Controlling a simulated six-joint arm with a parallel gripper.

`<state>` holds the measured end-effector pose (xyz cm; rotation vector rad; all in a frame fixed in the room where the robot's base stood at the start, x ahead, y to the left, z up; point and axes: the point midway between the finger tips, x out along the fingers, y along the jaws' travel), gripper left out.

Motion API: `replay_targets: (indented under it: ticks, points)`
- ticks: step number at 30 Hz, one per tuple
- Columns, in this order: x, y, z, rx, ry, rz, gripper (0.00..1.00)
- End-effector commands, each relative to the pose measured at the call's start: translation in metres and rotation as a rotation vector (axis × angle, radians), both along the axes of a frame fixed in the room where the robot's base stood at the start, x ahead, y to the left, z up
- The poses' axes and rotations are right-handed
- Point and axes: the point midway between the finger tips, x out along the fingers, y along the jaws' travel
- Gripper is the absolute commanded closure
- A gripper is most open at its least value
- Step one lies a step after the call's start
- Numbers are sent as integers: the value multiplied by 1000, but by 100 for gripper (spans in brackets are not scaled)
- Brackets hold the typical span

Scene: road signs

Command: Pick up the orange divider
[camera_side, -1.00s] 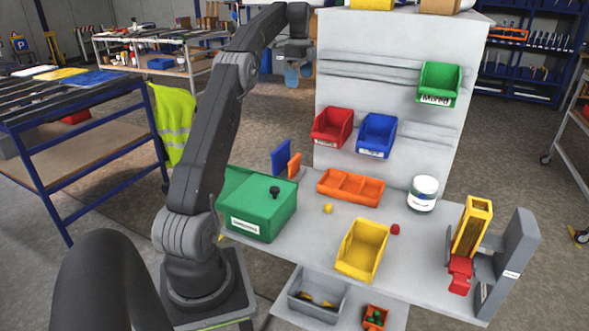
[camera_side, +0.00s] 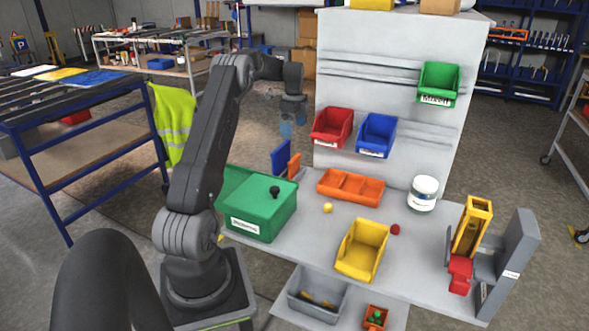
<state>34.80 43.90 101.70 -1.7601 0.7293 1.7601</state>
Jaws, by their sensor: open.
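The orange divider (camera_side: 294,166) is a small flat plate standing upright on the table. It is just right of a taller blue divider (camera_side: 281,157) and behind the green lidded box. My gripper (camera_side: 288,132) has bluish, see-through-looking fingers. It is open and empty, hanging above the two dividers in the picture, apart from them. The foot of the orange divider is partly hidden.
The green lidded box (camera_side: 258,210) with a black knob stands in front of the dividers. An orange compartment tray (camera_side: 351,188) lies to their right. Red (camera_side: 332,127) and blue (camera_side: 377,136) bins hang on the grey panel (camera_side: 390,40) to the right.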

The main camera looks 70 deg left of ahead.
Motion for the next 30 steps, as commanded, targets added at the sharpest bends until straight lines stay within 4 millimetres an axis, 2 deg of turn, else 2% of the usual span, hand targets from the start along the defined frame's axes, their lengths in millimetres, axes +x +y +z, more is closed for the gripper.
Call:
replay_targets:
  ticks: [12, 22, 30]
  points:
    - [0, 0, -73, -3, 1, 0, 0]
    - [1, 1, -94, -1, 1, 0, 0]
    - [3, 2, -132, -1, 1, 0, 0]
